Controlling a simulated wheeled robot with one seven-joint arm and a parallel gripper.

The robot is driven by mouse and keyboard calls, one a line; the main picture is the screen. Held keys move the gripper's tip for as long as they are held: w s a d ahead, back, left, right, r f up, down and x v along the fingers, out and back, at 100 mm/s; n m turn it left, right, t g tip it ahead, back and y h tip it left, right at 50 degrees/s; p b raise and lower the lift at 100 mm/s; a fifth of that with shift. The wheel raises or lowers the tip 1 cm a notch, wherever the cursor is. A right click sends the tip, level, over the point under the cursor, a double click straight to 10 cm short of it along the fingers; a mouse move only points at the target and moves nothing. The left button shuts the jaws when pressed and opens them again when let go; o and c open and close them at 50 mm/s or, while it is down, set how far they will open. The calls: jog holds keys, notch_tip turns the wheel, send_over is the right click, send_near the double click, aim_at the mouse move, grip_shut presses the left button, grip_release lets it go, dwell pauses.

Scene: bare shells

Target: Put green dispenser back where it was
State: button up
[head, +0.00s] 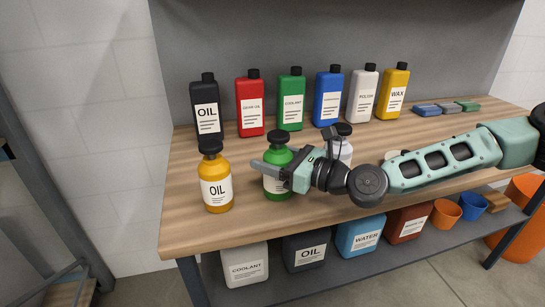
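The green dispenser (279,157) with a black cap stands at the front of the wooden workbench top (350,210), between a yellow OIL dispenser (216,190) and a white dispenser (345,151). My gripper (270,167) reaches in from the right at the green dispenser's upper body. One grey finger crosses in front of it, above its label. The other finger is mostly hidden, so I cannot tell whether the gripper is closed on it. The green dispenser looks upright; whether its base touches the bench is unclear. My arm partly hides the white dispenser.
A back row holds black OIL (206,110), red (249,107), green COOLANT (291,103), blue, white and yellow WAX (393,94) bottles. Small flat blocks (443,107) lie at right. A lower shelf holds canisters (306,250) and small pots (445,213).

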jog(key=shift+o, duration=1.1)
jog(key=shift+d+r, duration=0.1)
jog(key=shift+r, duration=0.05)
jog(key=b+v, duration=0.1)
jog(key=v, duration=1.1)
